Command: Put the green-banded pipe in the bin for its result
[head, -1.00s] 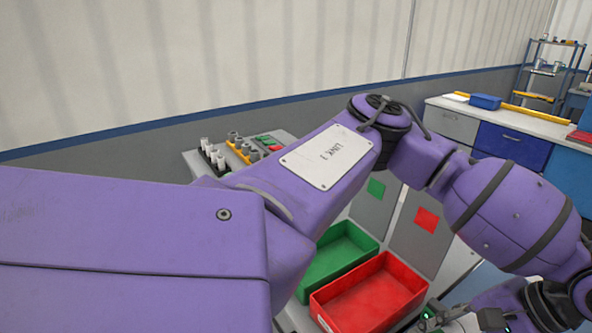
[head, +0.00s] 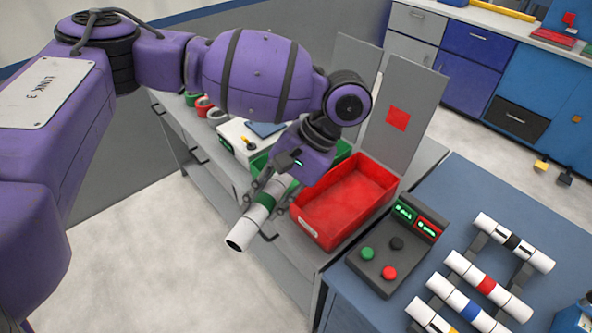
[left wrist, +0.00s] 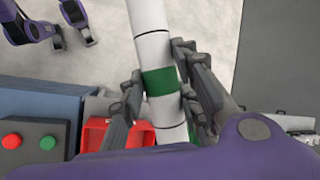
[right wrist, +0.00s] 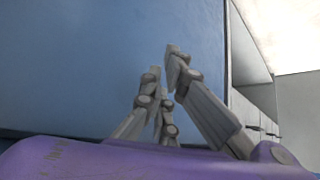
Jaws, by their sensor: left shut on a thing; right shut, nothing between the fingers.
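The green-banded pipe (head: 243,234) is white with a green band and hangs tilted in my left gripper (head: 268,194). In the left wrist view the fingers lie on both sides of the pipe (left wrist: 151,48) around its green band. The pipe is in the air, left of the red bin (head: 345,205) and in front of the green bin (head: 343,152), which my arm mostly hides. Both visible bin interiors look empty. My right gripper (right wrist: 168,75) is shut and empty in the right wrist view, before a blue surface; it is not in the head view.
A control box (head: 390,250) with buttons and a small lit display stands on the blue table (head: 455,200). Several banded pipes (head: 485,285) lie on a rack there. A panel with a red square (head: 396,118) rises behind the red bin. Floor is clear at left.

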